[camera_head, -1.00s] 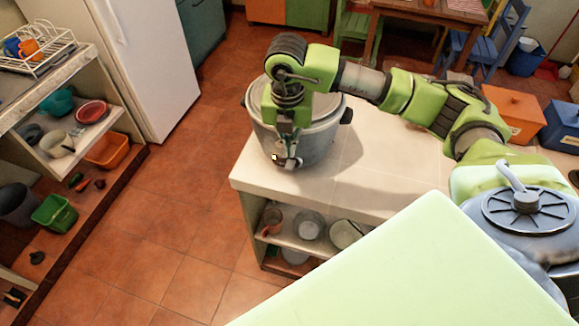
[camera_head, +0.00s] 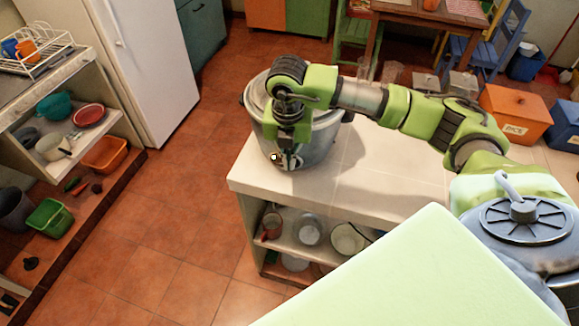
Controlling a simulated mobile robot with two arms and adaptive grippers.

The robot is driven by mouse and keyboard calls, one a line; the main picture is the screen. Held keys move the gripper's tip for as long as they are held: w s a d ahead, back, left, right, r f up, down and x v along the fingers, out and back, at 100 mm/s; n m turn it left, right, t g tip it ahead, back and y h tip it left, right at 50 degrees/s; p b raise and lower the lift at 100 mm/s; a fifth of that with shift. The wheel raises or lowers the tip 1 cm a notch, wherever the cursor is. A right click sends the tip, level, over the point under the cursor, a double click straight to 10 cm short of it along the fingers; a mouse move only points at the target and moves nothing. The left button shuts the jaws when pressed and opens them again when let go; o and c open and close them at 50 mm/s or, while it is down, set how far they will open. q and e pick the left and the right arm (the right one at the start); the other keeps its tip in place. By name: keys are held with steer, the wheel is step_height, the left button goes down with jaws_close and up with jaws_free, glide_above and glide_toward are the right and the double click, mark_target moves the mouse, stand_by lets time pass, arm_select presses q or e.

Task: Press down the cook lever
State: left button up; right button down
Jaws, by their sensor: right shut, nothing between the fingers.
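A large grey metal cooker (camera_head: 325,137) stands at the left end of a pale counter (camera_head: 375,175). My right arm reaches across the counter from the right, and my right gripper (camera_head: 287,160) points down at the front of the cooker, near its lower side. The gripper is shut and empty. It covers part of the cooker's front, so the cook lever is hidden or too small to make out. I cannot tell whether the fingertips touch the cooker. My left gripper is not in view.
Shelves under the counter hold a metal pot (camera_head: 309,231) and a pale bowl (camera_head: 347,239). A shelf unit with bowls and a dish rack (camera_head: 35,55) stands at the left, next to a white fridge (camera_head: 140,60). The tiled floor (camera_head: 165,215) between is clear.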

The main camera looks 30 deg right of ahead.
step_height(320, 180, down, 2)
steer(key=shift+b, duration=0.65)
steer(key=shift+r, duration=0.2)
steer(key=shift+s+a+r+p, duration=0.15)
steer(key=shift+s+a+p, duration=0.15)
steer(key=shift+s+p, duration=0.1)
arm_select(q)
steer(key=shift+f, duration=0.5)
arm_select(e)
steer(key=shift+s+a+r, duration=0.35)
steer(key=shift+s+a, duration=0.35)
steer(key=shift+s, duration=0.1)
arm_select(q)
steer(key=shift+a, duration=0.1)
arm_select(e)
step_height(320, 180, up, 12)
steer(key=s, duration=0.1)
steer(key=shift+a, duration=0.35)
